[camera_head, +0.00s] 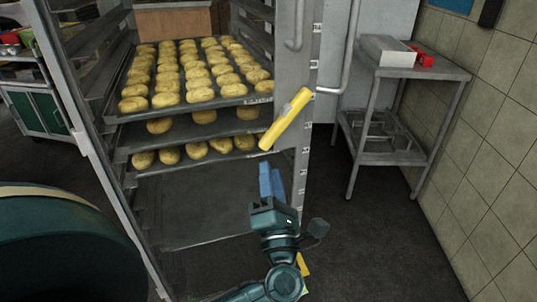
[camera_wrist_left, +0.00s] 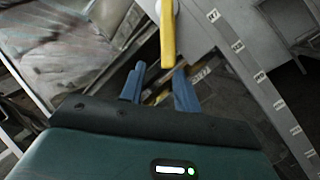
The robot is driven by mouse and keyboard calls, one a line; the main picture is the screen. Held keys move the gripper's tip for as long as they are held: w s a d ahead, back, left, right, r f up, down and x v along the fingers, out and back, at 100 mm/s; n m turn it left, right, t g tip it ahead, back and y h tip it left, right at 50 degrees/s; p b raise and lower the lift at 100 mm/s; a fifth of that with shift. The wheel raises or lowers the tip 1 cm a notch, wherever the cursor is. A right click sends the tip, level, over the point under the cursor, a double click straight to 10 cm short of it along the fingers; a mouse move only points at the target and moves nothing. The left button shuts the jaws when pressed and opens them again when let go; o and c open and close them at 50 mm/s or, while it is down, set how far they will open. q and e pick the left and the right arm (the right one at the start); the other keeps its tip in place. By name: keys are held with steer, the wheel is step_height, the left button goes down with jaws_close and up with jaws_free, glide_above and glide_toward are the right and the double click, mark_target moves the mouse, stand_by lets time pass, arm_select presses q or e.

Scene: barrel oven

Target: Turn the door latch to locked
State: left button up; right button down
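The door latch (camera_head: 285,120) is a yellow handle on a grey pivot, mounted on the upright metal edge of the rack oven (camera_head: 299,60). It slants, with its lower end toward the left. In the left wrist view the yellow latch (camera_wrist_left: 168,40) hangs down ahead of the fingers, its lower end near the gap between them. My left gripper (camera_head: 270,182) has blue fingers and is just below the latch, seemingly apart from it. In the left wrist view its fingers (camera_wrist_left: 158,80) are spread with nothing held between them. My right gripper is not in view.
Trays of bread rolls (camera_head: 195,75) fill the rack's upper levels. A metal side table (camera_head: 440,70) with a box and a red object stands at the right, beside a tiled wall (camera_head: 490,130). A green cabinet (camera_head: 40,112) is at far left. The floor right of my gripper is clear.

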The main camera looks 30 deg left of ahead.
mark_target(256, 132)
arm_select(q)
steer(key=v, duration=0.5)
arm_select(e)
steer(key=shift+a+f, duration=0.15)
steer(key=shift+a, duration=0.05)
